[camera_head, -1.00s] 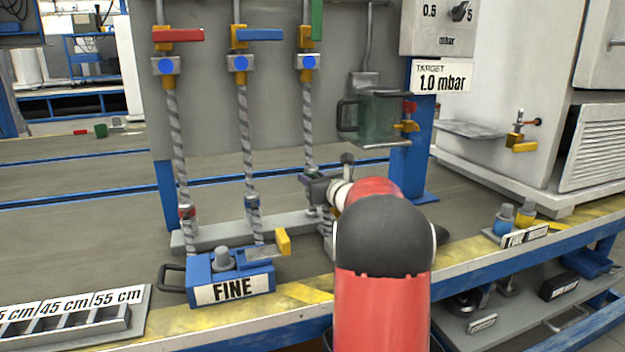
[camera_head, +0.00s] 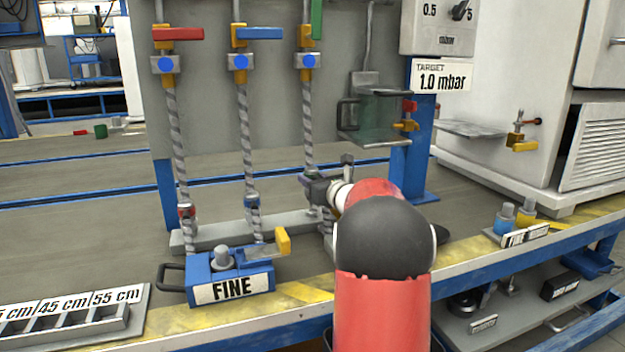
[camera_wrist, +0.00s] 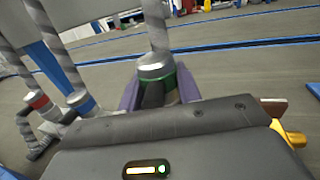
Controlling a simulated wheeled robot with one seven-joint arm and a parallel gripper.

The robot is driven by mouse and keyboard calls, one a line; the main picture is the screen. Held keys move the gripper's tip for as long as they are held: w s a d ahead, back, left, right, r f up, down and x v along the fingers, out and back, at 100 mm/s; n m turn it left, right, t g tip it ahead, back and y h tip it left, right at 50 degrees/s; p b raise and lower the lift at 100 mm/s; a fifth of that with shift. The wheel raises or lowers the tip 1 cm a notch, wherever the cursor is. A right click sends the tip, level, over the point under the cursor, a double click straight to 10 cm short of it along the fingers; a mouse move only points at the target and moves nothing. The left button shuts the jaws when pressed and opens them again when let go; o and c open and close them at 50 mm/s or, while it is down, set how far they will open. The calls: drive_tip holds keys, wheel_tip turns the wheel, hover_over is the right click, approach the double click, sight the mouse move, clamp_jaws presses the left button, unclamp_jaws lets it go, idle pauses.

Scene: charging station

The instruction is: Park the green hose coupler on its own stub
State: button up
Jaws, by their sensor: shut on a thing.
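The green hose coupler, a grey metal fitting with a green band (camera_wrist: 186,82), is upright at the lower end of a grey braided hose (camera_wrist: 158,32) in the wrist view. My gripper (camera_wrist: 158,92) is shut on it, with a purple finger on each side. In the head view my gripper (camera_head: 316,188) is at the foot of the third hose (camera_head: 309,128), under the green-handled valve (camera_head: 316,20). There my arm and gripper largely hide the coupler. I cannot make out the green stub or whether the coupler touches it.
The red coupler (camera_head: 186,212) and blue coupler (camera_head: 253,203) stand left of my gripper, near the grey rail (camera_head: 215,237). A blue FINE box (camera_head: 232,288) stands in front of them. A clear jug-like vessel (camera_head: 378,112) hangs to the right, behind my arm.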

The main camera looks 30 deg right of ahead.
drive_tip(key=shift+f+b, duration=0.7)
drive_tip(key=shift+f, duration=0.4)
drive_tip(key=shift+f, duration=1.3)
drive_tip(key=o, duration=1.2)
drive_tip(key=shift+c, duration=0.2)
drive_tip(key=shift+s, duration=0.15)
drive_tip(key=s, duration=0.7)
drive_tip(key=shift+s, duration=0.3)
